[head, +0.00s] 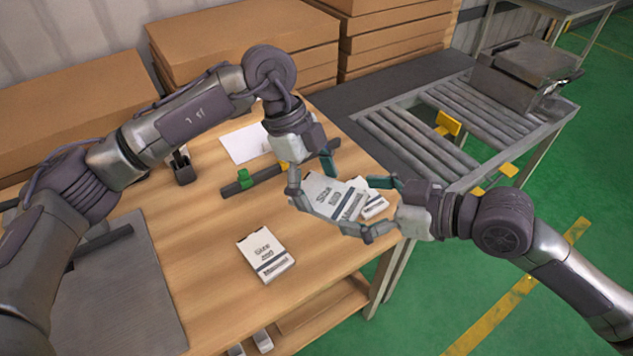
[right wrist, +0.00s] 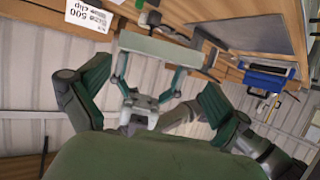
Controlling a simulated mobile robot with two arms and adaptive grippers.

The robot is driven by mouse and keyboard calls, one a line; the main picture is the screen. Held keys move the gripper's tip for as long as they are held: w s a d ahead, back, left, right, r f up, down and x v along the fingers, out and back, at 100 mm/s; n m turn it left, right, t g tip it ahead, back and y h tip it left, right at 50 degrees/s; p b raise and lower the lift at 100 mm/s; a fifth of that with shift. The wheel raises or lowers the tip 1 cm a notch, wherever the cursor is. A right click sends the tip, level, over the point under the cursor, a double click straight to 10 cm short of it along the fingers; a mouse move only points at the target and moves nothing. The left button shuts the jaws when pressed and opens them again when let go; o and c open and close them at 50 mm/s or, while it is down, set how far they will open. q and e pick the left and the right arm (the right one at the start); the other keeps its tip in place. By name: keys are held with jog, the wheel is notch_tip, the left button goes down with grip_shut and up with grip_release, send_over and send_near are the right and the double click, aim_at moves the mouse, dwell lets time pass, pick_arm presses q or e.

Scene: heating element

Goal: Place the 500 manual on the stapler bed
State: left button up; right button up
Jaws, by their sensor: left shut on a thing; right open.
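My left gripper (head: 313,175) is shut on a white manual (head: 328,190) marked "Size", its number unclear, above the table's right part. In the right wrist view the left gripper (right wrist: 150,78) holds this manual (right wrist: 155,47) edge-on by its sides. My right gripper (head: 337,192) is open, its fingers spread around the manual from the right; I cannot tell whether they touch it. A second white manual (head: 265,255) with a grey stripe lies on the table, its number unclear. A grey plate (head: 120,295) with a black bar lies at left, possibly the stapler bed.
A white "Size 500 clip" label (right wrist: 90,14) shows in the right wrist view. A black bar with a green slider (head: 245,180) and a white sheet (head: 247,143) lie behind on the wooden table (head: 205,255). A roller conveyor (head: 430,140) stands right, cardboard boxes (head: 235,50) at the back.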

jog(key=v, duration=0.7)
jog(key=w+d+f+m+t+h, duration=0.4)
jog(key=w+d+f+m, duration=0.2)
jog(key=w+d+f, duration=0.65)
jog(key=s+d+f+m+h, duration=0.1)
jog(key=d+f+m+h, duration=0.2)
jog(key=f, duration=1)
jog(key=s+d+f+m+h, duration=0.1)
jog(key=s+d+f+h, duration=0.3)
jog(key=f, duration=0.9)
jog(key=s+f+g+h, duration=0.1)
jog(key=s+f+g, duration=0.4)
jog(key=s+f, duration=1.35)
jog(key=s+a+f+g, duration=0.1)
jog(key=s+a+f, duration=0.1)
jog(key=s, duration=0.5)
jog(key=s+a+f+g, duration=0.1)
jog(key=s+a+f, duration=0.1)
jog(key=s+f, duration=0.2)
jog(key=s+a+f+g, duration=0.2)
jog(key=s+a+f, duration=0.1)
jog(key=s, duration=0.8)
jog(key=shift+f, duration=0.45)
